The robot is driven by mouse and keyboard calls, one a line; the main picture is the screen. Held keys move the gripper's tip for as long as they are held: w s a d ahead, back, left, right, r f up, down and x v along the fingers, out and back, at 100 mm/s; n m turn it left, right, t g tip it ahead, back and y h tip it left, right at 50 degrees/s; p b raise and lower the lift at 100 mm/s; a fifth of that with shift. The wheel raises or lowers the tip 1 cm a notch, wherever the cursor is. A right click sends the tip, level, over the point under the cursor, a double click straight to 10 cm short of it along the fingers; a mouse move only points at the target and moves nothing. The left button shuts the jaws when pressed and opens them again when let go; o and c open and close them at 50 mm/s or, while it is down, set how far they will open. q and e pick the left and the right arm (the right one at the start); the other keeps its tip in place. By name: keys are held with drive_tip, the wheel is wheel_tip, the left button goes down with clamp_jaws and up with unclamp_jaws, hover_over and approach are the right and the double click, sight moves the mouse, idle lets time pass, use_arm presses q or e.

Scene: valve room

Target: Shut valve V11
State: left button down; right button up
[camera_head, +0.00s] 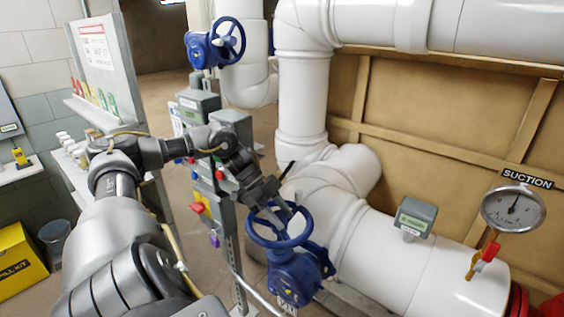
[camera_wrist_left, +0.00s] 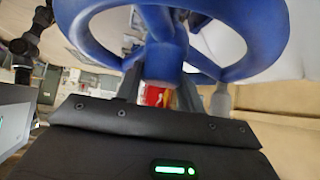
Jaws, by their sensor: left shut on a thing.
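A blue valve with a round handwheel (camera_head: 262,241) stands low by the white pipes in the head view. A tag (camera_head: 288,309) on its body is too small to read, so I cannot confirm that it is V11. My left gripper (camera_head: 283,212) reaches it from the left and is shut on the handwheel. The fingertips are partly hidden behind the wheel. My right gripper is not in view.
Another blue valve (camera_head: 215,43) stands farther back. Grey control boxes (camera_head: 232,122) on a post stand close to my left arm. Large white pipes (camera_head: 415,262) and a suction gauge (camera_head: 513,208) are at the right. A yellow spill kit (camera_head: 20,262) is at the left.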

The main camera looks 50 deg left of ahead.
use_arm(q)
drive_tip(key=c, duration=0.9)
unclamp_jaws()
wheel_tip(320, 180, up, 3)
drive_tip(key=shift+a+b, duration=0.1)
drive_tip(key=shift+b, duration=0.25)
drive_tip(key=s+d+r+b, duration=0.1)
drive_tip(key=r+b, duration=0.1)
drive_tip(key=shift+s+d+b, duration=0.25)
drive_tip(key=shift+d+b, duration=0.05)
drive_tip(key=shift+b, duration=0.1)
drive_tip(key=s+d+r+b, duration=0.5)
drive_tip(key=s+d+r, duration=0.2)
drive_tip(key=d+r, duration=0.1)
drive_tip(key=shift+s+d, duration=0.4)
drive_tip(key=shift+d, duration=0.1)
drive_tip(key=shift+c, duration=0.5)
